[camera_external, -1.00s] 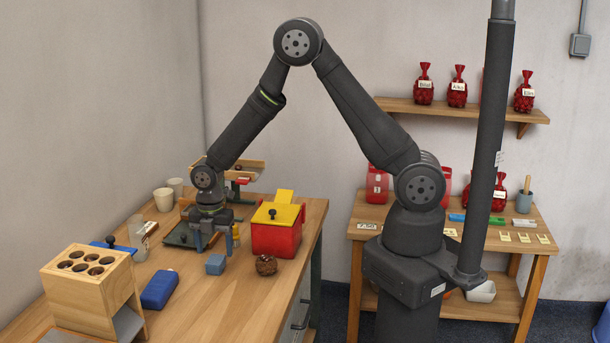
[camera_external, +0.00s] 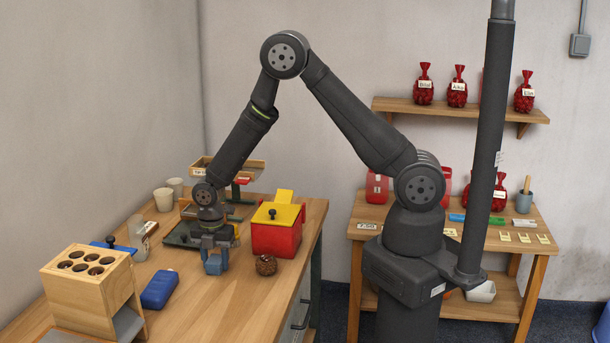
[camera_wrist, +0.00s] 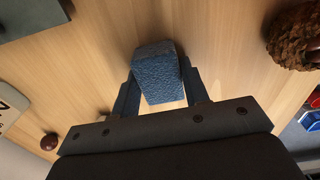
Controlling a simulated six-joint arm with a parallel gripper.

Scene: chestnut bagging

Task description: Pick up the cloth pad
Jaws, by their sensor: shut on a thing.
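The cloth pad (camera_wrist: 157,72) is a small blue block with a rough, textured surface. In the wrist view it sits between the two fingers of my gripper (camera_wrist: 160,90), which are shut on its sides. In the outside view my gripper (camera_external: 215,262) points down at the wooden table, with the pad (camera_external: 215,266) mostly hidden between the fingers. The pad is low, at or very close to the table top; I cannot tell whether it touches.
A brown, rough ball (camera_external: 266,265) lies to the right of my gripper. A red box with a yellow lid (camera_external: 277,228) stands behind it. A larger blue pad (camera_external: 159,289) and a wooden block with holes (camera_external: 88,290) are at the left. A dark green tray (camera_external: 178,238) lies behind.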

